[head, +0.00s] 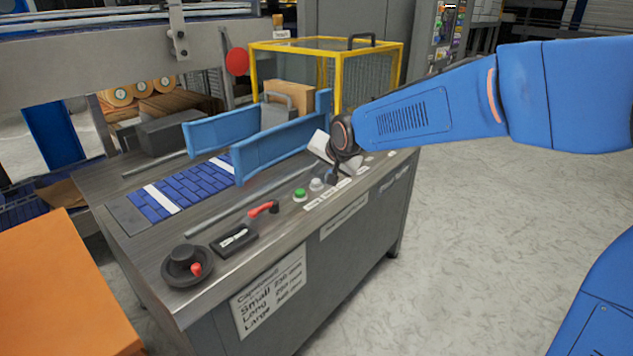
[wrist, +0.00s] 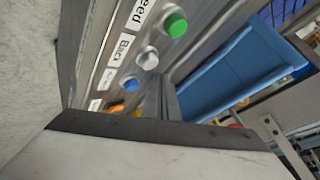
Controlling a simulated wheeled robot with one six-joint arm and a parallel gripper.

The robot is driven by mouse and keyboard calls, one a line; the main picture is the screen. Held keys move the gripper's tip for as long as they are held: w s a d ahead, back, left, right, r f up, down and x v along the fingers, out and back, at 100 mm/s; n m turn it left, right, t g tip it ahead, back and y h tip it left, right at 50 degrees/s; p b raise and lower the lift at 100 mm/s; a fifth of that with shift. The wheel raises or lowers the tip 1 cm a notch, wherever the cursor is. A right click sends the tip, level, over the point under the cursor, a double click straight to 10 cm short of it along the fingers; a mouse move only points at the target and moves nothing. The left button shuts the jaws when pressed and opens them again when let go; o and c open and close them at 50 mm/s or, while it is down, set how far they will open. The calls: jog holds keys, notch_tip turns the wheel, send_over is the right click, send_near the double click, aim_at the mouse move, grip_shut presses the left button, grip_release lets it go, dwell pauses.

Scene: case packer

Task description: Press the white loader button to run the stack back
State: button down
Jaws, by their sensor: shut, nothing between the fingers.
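The white button (head: 317,184) sits on the front edge strip of the steel table, just right of the green button (head: 300,195). In the wrist view the white button (wrist: 147,58) stands beside a label reading "Back" (wrist: 122,47). The green button (wrist: 174,24) is above it and a blue button (wrist: 131,85) below it. My gripper (head: 332,179) is shut and empty, pointing down just right of the white button. Its closed fingers (wrist: 164,100) also show in the wrist view, below and right of the white button. I see no contact with the white button.
Blue guide walls (head: 280,145) stand behind the buttons. A red-handled lever (head: 264,208), a black display (head: 233,239) and a round handwheel (head: 187,266) lie to the left. A yellow-framed guard (head: 342,80) is behind. Floor is clear at right.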

jog(key=shift+f, duration=0.2)
jog(key=shift+f, duration=0.2)
